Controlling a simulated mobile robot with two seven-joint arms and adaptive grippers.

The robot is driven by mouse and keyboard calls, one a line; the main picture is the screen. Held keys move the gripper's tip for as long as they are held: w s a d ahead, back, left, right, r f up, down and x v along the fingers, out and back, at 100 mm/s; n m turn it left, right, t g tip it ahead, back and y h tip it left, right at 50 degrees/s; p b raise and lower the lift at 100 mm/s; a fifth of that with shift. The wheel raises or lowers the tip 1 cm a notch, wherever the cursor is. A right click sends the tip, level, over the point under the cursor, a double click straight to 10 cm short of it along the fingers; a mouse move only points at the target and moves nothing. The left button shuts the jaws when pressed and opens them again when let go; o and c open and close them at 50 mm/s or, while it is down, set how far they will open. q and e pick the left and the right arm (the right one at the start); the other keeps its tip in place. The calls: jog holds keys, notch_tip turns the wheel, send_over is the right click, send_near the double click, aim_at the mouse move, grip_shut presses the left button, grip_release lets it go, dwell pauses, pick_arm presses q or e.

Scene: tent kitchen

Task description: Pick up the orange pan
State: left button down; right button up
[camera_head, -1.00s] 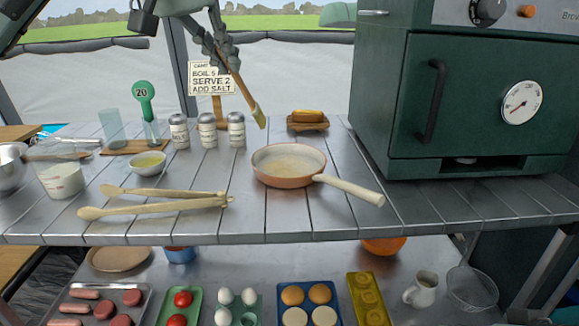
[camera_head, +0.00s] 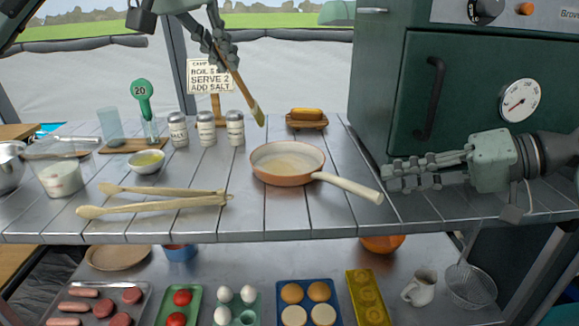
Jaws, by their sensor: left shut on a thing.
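The orange pan (camera_head: 288,180) sits upright on the slatted metal counter, with a pale inside and a cream handle (camera_head: 350,188) pointing to the lower right. My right gripper (camera_head: 388,178) is at the right, just beside the handle's end, with its fingers apart and nothing between them. I cannot tell whether it touches the handle. My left gripper (camera_head: 224,60) is at the top, shut on a wooden brush (camera_head: 244,98) whose yellowish bristles hang down above the counter behind the pan.
A green oven (camera_head: 450,90) stands behind my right arm. A lower shelf holds food trays (camera_head: 97,290). The counter in front of the pan is clear.

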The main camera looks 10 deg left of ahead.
aim_at(344, 179)
jog(key=x, duration=1)
jog(key=shift+w+a+r, duration=0.1)
grip_shut()
jog(key=shift+r, duration=0.1)
